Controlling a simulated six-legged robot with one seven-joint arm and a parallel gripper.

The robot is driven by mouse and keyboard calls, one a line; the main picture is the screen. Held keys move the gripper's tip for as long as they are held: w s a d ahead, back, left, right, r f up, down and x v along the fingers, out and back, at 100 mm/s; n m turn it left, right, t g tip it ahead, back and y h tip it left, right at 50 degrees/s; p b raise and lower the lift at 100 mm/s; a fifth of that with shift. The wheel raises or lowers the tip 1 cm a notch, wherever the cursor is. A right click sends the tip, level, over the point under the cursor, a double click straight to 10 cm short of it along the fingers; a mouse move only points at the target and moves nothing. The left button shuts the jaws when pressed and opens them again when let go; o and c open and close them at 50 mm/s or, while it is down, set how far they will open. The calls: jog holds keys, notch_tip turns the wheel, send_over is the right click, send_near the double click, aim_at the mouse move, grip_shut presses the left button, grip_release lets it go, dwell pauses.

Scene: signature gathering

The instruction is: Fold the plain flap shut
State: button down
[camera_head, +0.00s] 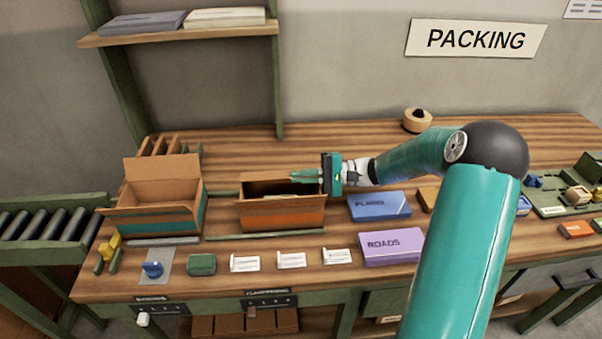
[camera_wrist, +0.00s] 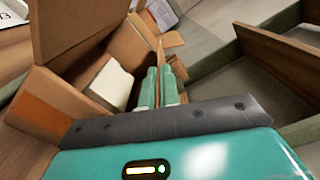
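The box with an orange band (camera_head: 282,217) stands on the bench with its top open and pale contents inside. In the wrist view a large brown flap (camera_wrist: 75,30) stands up on the left, with a white block (camera_wrist: 111,82) beside it inside the box. My gripper (camera_head: 303,175) is over the box's right end. In the wrist view its teal fingers (camera_wrist: 160,86) are close together, with a thin upright cardboard edge (camera_wrist: 160,55) in line with the gap. Whether they clamp it is unclear. I cannot tell which flap is plain.
A second open box with a teal band (camera_head: 160,215) stands to the left. A blue FLAGS pack (camera_head: 379,206) and a purple ROADS pack (camera_head: 392,246) lie to the right. White cards (camera_head: 291,260) lie in front. A tape roll (camera_head: 416,120) is at the back.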

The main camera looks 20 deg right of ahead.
jog(key=shift+f, duration=0.1)
dwell(0.4)
jog(key=c, duration=1.6)
grip_release()
jog(key=shift+c, duration=0.2)
jog(key=shift+s, duration=0.1)
